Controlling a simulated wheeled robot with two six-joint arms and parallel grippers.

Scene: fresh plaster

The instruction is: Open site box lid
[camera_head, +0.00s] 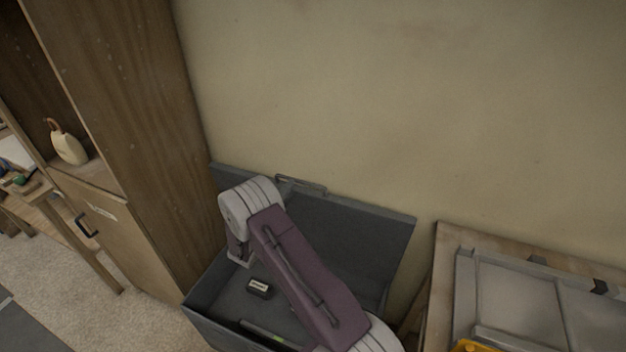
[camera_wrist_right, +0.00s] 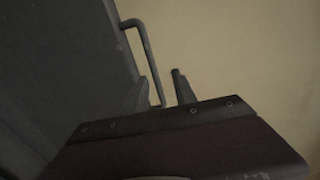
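The grey site box (camera_head: 205,318) stands against the wall, its inside showing. Its lid (camera_head: 365,233) is raised and leans back towards the wall. The lid handle (camera_head: 302,185) is a bar on the upper edge. My right arm reaches across the box, and my right gripper (camera_head: 239,254) is mostly hidden at its left side. In the right wrist view the fingers of my right gripper (camera_wrist_right: 161,77) are apart, with the handle (camera_wrist_right: 148,48) running down between them in the picture. I cannot tell whether they touch it. My left gripper is out of view.
A small dark block (camera_head: 259,288) with a white label lies in the box, with a greenish-grey item near the front. A tall wooden cabinet (camera_head: 140,130) stands close on the left. A wooden table (camera_head: 440,285) with a grey case is on the right.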

